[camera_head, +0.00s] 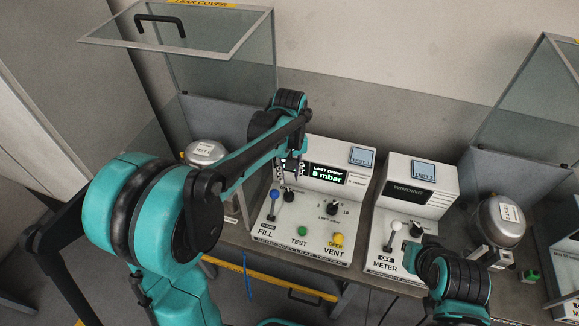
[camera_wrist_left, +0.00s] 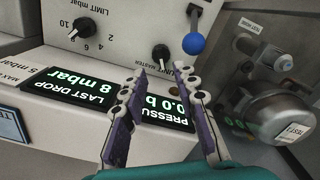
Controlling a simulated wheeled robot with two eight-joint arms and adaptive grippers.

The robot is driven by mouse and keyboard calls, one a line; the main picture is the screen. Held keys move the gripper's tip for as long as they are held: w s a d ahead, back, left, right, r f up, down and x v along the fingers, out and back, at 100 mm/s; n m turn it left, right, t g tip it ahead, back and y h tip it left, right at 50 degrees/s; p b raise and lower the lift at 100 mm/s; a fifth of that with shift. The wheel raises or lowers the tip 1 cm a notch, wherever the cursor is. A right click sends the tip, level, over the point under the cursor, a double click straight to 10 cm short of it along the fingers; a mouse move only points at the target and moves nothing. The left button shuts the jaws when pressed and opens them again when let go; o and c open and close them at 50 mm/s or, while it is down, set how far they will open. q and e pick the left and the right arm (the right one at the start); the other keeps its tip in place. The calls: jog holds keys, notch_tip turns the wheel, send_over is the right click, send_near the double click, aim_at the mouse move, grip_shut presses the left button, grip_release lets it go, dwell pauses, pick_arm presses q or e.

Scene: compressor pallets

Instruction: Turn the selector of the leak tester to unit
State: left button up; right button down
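The white leak tester (camera_head: 316,231) stands on the bench in the head view, with a display reading LAST DROP 8 mbar. Its small black selector knob (camera_head: 289,196) sits beside a blue-ball lever. In the left wrist view the selector knob (camera_wrist_left: 160,53) shows by a partly covered label that includes MASTER. I cannot tell where its pointer stands. My left gripper (camera_head: 290,170) is over the tester's display edge, behind the knob. In the wrist view its fingers (camera_wrist_left: 161,70) are apart and empty, with the knob just beyond the tips, not clasped. My right gripper's fingers do not show.
The blue ball (camera_wrist_left: 193,43) of the lever is close to one fingertip. A limit knob (camera_head: 332,209), green button (camera_head: 302,231) and yellow vent knob (camera_head: 338,239) share the panel. A meter (camera_head: 407,215) stands to the right. Glass covers stand open behind.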

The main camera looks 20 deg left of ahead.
pick_arm(q)
jog(key=shift+r, duration=1.75)
jog(key=s+a+m+t, duration=0.1)
jog(key=s+m+t, duration=0.2)
jog(key=s, duration=0.5)
jog(key=s+a+m+t+b, duration=0.1)
jog(key=s+t, duration=0.3)
jog(key=s, duration=0.4)
jog(key=shift+s+a+f+m, duration=0.2)
jog(key=shift+s+a+m, duration=0.15)
jog(key=shift+m, duration=0.55)
